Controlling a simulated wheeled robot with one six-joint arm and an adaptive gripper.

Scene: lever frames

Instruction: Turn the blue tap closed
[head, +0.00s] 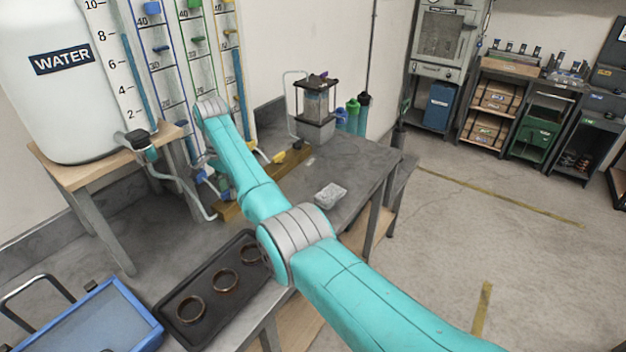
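Glass tubes with printed scales stand against the wall, with blue, green and yellow markers. Small taps sit low at their feet, above a yellow-brown base rail (229,212). A small blue piece, which looks like the blue tap (200,177), shows just left of my forearm. Its handle angle is too small to read. A yellow tap (278,157) shows right of the forearm. My teal arm reaches from the lower right to a grey wrist joint in front of the tubes. My gripper is hidden behind the forearm, so its contact with the tap cannot be seen.
A white water tank (62,85) stands on a wooden stand (85,172) at left, its hose running toward the tubes. A black tray (207,318) with rings, a blue tray (150,330) and a grey block (330,195) lie nearby. Open floor is at right.

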